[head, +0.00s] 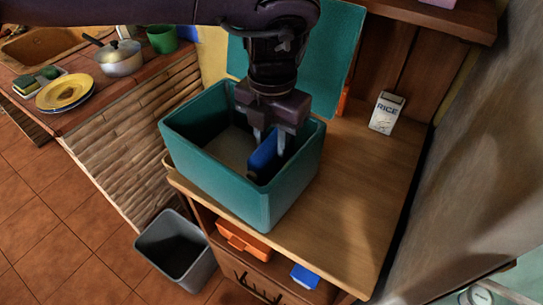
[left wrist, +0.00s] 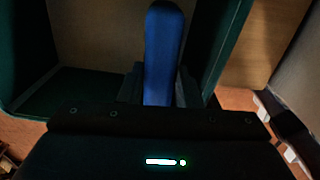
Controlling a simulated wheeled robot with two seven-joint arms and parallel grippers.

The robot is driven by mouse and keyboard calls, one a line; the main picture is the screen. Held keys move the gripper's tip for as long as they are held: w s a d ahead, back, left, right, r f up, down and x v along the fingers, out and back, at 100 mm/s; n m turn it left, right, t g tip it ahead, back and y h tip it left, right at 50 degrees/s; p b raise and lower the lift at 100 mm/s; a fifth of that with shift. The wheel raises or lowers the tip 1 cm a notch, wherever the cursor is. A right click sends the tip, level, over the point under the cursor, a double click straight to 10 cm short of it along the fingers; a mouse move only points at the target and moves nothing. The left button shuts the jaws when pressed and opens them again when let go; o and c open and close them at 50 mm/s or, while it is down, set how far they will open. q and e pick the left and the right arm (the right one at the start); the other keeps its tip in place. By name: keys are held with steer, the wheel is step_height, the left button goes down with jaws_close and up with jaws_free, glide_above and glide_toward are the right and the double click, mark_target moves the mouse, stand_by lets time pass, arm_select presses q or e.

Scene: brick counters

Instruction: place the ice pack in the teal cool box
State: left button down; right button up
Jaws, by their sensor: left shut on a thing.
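The teal cool box (head: 262,205) stands on a wooden counter with its lid (head: 335,60) raised at the back. My left gripper (head: 268,145) reaches down into the box from above and is shut on the blue ice pack (head: 263,160). The ice pack is inside the box's walls, toward the right side. I cannot tell whether it touches the floor of the box. In the left wrist view the ice pack (left wrist: 163,50) stands upright between the fingers, with the teal box wall (left wrist: 222,45) to its right. My right gripper is not in view.
A white rice carton (head: 387,112) stands on the counter to the right of the box. Below are an orange case (head: 243,240), a blue item (head: 305,276) and a grey bin (head: 175,250). A pot (head: 119,58) and yellow plates (head: 65,92) are at left. The counter front right is clear.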

arm_select(q)
step_height(320, 180, down, 4)
steer(key=shift+f, duration=0.4)
steer(key=shift+f, duration=0.1)
steer(key=c, duration=1.1)
jaws_free()
steer(key=shift+f, duration=0.1)
steer(key=shift+o, duration=0.2)
step_height(320, 180, up, 12)
steer(key=shift+r+p, duration=0.2)
steer(key=shift+p, duration=0.15)
steer(key=shift+f, duration=0.1)
